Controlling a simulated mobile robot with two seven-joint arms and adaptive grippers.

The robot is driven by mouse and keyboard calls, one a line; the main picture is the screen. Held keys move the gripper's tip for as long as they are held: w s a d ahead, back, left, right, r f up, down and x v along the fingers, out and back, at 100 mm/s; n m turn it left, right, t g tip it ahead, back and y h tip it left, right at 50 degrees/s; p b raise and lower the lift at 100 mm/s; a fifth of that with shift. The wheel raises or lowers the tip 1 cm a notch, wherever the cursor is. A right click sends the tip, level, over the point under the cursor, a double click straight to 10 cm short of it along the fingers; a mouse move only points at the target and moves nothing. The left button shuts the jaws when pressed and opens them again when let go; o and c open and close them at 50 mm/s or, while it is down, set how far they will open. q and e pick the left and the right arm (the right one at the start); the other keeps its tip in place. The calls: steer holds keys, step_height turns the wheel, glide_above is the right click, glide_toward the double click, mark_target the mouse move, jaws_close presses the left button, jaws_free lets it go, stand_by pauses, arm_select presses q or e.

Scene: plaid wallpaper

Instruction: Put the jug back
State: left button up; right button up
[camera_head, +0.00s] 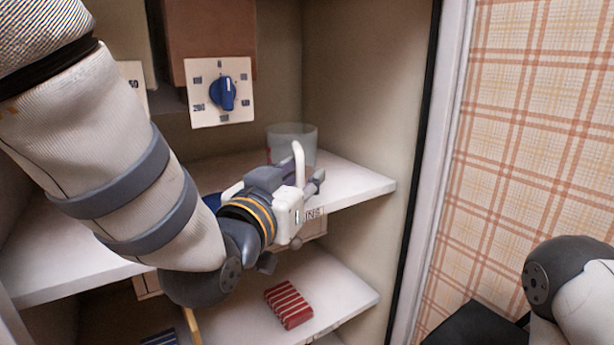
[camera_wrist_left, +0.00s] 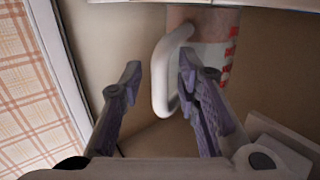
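The jug (camera_head: 290,135) is a clear vessel with a white handle, standing at the right end of the upper shelf (camera_head: 350,187). In the left wrist view the jug (camera_wrist_left: 212,52) shows red marks on its side, and its white handle loop sticks out toward the left. My left gripper (camera_head: 308,183) is at the jug, and in the wrist view its two fingers (camera_wrist_left: 159,68) are apart on either side of the handle. A gap shows between the left finger and the handle; contact of the right finger is unclear. My right gripper is out of view.
A blue dial on a white plate (camera_head: 204,112) hangs above the shelf. A red striped item (camera_head: 289,304) lies on the lower shelf (camera_head: 345,297). The cabinet's side wall (camera_head: 370,80) stands close on the right, with plaid wallpaper (camera_head: 530,130) beyond.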

arm_select(q)
steer(key=shift+s+a+r, duration=0.1)
steer(key=shift+s+r, duration=0.05)
steer(key=v, duration=0.7)
steer(key=shift+s, duration=0.15)
